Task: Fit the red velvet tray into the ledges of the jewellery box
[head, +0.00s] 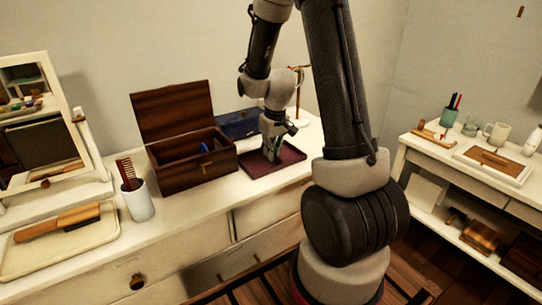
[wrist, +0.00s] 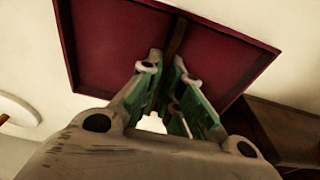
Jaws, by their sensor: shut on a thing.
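The red velvet tray (head: 290,156) is a shallow dark-red rectangle with a wooden rim, at the dresser's right end. I cannot tell whether it touches the top. In the wrist view the tray (wrist: 112,45) has a thin wooden strip across its middle. My gripper (head: 271,157) points down over the tray, and its green-padded fingers (wrist: 165,72) are shut on that strip. The jewellery box (head: 190,172) is dark wood, just left of the tray, with its lid tilted up and open. Something blue shows inside; the ledges cannot be made out. The box's corner also shows in the wrist view (wrist: 285,128).
A dark blue box (head: 238,124) stands behind, between jewellery box and tray. A jewellery stand (head: 299,100) is behind the gripper. A white cup with a comb (head: 138,201), a brush tray (head: 75,252) and a mirror (head: 40,120) stand to the left.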

